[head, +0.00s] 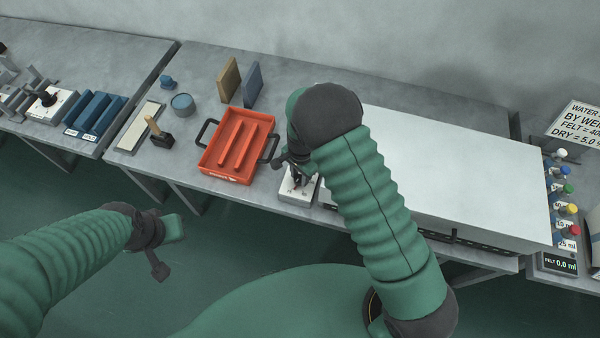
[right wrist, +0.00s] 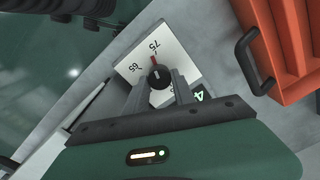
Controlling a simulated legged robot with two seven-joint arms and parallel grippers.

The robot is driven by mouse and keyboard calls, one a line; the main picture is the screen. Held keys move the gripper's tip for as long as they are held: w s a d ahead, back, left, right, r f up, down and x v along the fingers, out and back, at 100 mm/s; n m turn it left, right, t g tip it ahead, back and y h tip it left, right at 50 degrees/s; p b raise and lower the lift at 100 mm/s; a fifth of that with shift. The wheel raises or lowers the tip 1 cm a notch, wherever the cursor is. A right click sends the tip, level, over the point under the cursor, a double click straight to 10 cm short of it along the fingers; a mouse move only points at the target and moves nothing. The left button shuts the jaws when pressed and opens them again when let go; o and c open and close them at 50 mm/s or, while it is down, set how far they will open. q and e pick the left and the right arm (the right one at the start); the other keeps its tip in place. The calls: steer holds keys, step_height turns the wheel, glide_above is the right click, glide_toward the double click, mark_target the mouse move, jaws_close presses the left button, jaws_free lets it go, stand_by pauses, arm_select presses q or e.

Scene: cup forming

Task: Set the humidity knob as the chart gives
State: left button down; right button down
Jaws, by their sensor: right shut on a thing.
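The humidity knob (right wrist: 158,76) is dark and round, on a white dial plate (right wrist: 180,42) with the marks 65 and 75. A red mark at the knob's edge points close to 75. My right gripper (right wrist: 160,84) is shut on the knob, one finger on each side. In the head view the plate (head: 297,197) lies at the table's front edge, partly hidden by my right gripper (head: 296,178). A green display on the plate is partly covered; a 4 shows. My left gripper (head: 166,249) is open and empty in front of the table.
An orange tray (head: 213,166) with black handles stands just left of the plate. A large pale box (head: 450,165) is right of my arm. Coloured-cap bottles (head: 566,188) and a sign (head: 578,122), cut off by the picture edge, are far right.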

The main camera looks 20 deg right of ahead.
steer(key=shift+s+a+f+m+p, duration=0.1)
steer(key=shift+s+m+p, duration=0.1)
steer(key=shift+m, duration=0.4)
steer(key=shift+s+a+m+p, duration=0.1)
steer(key=shift+m+p, duration=0.05)
steer(key=shift+m, duration=0.45)
steer(key=c, duration=1.5)
jaws_free()
steer(key=o, duration=0.4)
steer(key=shift+w, duration=0.2)
steer(key=shift+o, duration=0.2)
